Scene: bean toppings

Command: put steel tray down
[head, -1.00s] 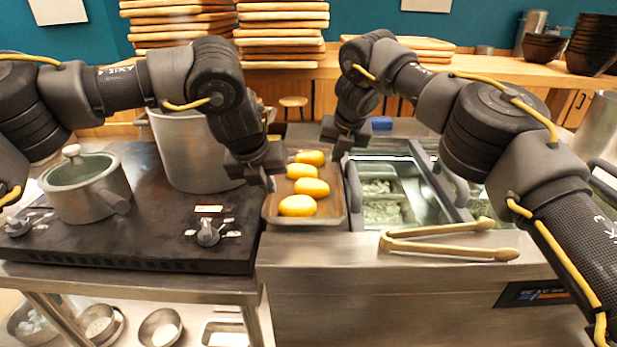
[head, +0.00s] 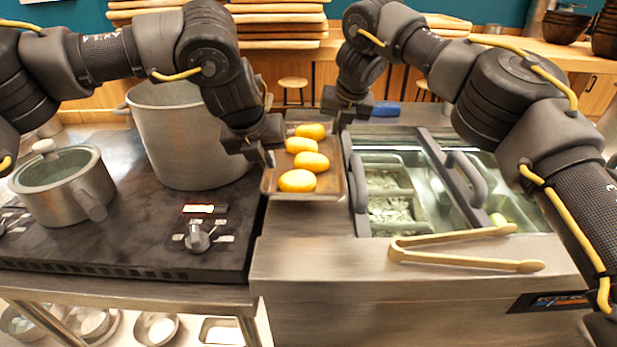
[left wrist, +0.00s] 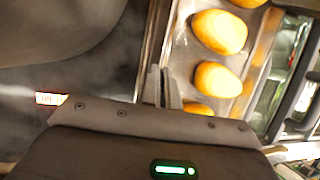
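The steel tray (head: 334,178) is a shallow rectangular pan carrying several yellow rounded buns (head: 297,181) in a row. It is over the steel counter (head: 300,250), between the stove and the topping bins; whether its underside touches the counter is hard to tell. My left gripper (head: 262,157) is at the tray's left edge. In the left wrist view its fingers (left wrist: 162,88) are close together at the tray's rim (left wrist: 158,40). My right gripper (head: 338,130) is at the tray's far right edge; its fingertips are small and partly hidden.
A large pot (head: 180,135) and a lidded pot (head: 62,190) stand on the black stove (head: 130,235) at left. Tongs (head: 465,252) lie on the counter's front ledge. Topping bins (head: 390,190) with raised handles are right of the tray. A blue object (head: 385,108) lies behind.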

